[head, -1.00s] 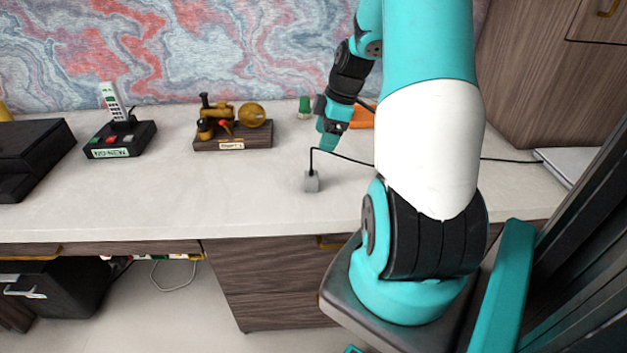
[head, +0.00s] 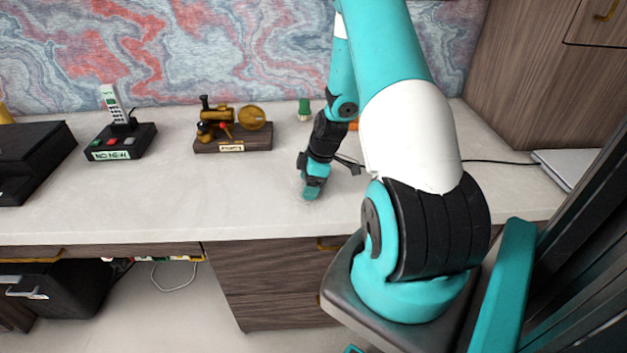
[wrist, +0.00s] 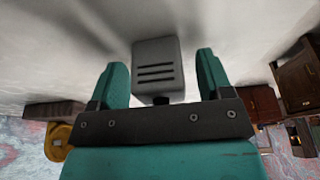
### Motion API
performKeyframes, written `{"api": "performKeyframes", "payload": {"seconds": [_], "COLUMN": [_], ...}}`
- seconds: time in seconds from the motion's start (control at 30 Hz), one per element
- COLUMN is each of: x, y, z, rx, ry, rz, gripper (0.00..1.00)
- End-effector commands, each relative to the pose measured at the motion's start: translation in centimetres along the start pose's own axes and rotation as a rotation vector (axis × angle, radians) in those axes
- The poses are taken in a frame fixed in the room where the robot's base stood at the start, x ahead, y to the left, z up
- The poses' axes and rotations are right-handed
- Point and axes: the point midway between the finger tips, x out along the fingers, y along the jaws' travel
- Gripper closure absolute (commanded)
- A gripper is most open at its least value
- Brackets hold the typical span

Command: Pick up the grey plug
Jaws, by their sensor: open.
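The grey plug (wrist: 158,68) is a small grey block with dark slots on its face. In the wrist view it stands between the two teal fingers of my gripper (wrist: 160,80), with a visible gap on each side. In the head view my gripper (head: 311,192) is low over the desk, at the spot where the plug stood, and hides it. My gripper is open and holds nothing.
The pale desk top (head: 130,200) is clear to the left of my gripper. A black cable (head: 495,161) runs to the right.

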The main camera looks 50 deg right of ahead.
Motion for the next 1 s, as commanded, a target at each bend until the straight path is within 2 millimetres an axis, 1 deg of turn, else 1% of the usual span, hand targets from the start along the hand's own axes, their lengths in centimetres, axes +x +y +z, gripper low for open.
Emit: {"api": "performKeyframes", "payload": {"seconds": [0.2,0.23,0.27,0.3,0.47,0.8,0.87,0.97,1.0], "x": [0.1,0.1,0.1,0.1,0.1,-0.2,-0.6,-1.7,-2.4], "y": [0.0,0.0,0.0,0.0,0.0,0.0,0.0,0.1,0.1], "z": [0.0,0.0,0.0,0.0,0.0,-0.1,-0.2,-0.6,-0.8], "rx": [-0.001,-0.001,-0.001,-0.001,-0.001,-0.001,-0.001,-0.002,-0.003], "ry": [0.000,0.000,0.000,0.000,0.000,0.001,0.001,0.001,0.001], "rz": [0.001,0.000,0.000,0.000,0.000,0.001,0.001,0.003,0.004], "gripper": [0.28,0.32,0.39,0.48,0.85,0.86,0.86,0.86,0.86]}}
